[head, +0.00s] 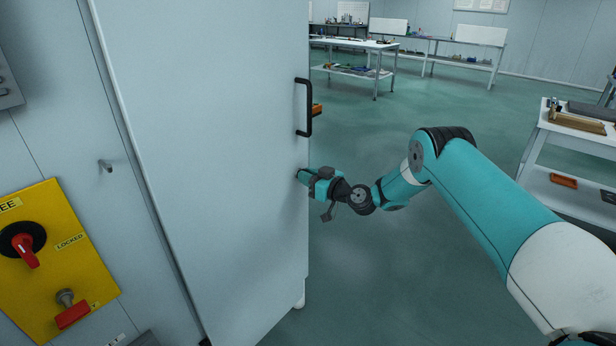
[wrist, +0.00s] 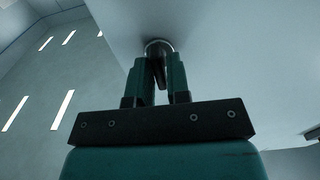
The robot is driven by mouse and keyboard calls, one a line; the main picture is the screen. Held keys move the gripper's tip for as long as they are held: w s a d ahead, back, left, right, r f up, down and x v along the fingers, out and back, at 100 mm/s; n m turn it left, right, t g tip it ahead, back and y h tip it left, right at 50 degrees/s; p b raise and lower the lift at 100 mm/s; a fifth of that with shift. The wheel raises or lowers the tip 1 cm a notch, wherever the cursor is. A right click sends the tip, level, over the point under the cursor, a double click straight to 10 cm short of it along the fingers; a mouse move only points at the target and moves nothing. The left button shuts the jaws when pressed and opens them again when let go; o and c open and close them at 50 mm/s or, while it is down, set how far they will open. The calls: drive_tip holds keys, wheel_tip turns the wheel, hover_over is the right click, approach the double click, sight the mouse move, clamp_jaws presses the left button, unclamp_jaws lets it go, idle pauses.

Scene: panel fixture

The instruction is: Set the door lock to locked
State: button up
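The tall white door (head: 215,150) stands open across the head view, with a black bar handle (head: 305,107) near its right edge. My gripper (head: 302,177) is at that edge, below the handle, its tips partly hidden by the door. In the wrist view, a dark round knob (wrist: 158,46) with a light ring sits on the white door face. My gripper's fingers (wrist: 158,66) are close together and meet this knob; they look shut on it. Its turning part is hidden between the fingers, so its setting cannot be read.
A yellow panel (head: 90,272) at the left carries a red rotary switch (head: 27,250) pointing down, a LOCKED label and a second red handle (head: 72,314). A small metal peg (head: 105,166) is on the wall. A workbench (head: 570,135) stands right; the floor between is clear.

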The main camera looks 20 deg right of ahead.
clamp_jaws()
drive_tip(key=shift+w+d+f+m+b, duration=0.1)
drive_tip(key=shift+m+b, duration=2.25)
drive_tip(key=shift+m, duration=2.15)
drive_tip(key=shift+w+d+f+m+b, duration=0.1)
drive_tip(key=shift+m+b, duration=2.25)
drive_tip(key=shift+m, duration=2.15)
drive_tip(key=shift+o, duration=2.2)
unclamp_jaws()
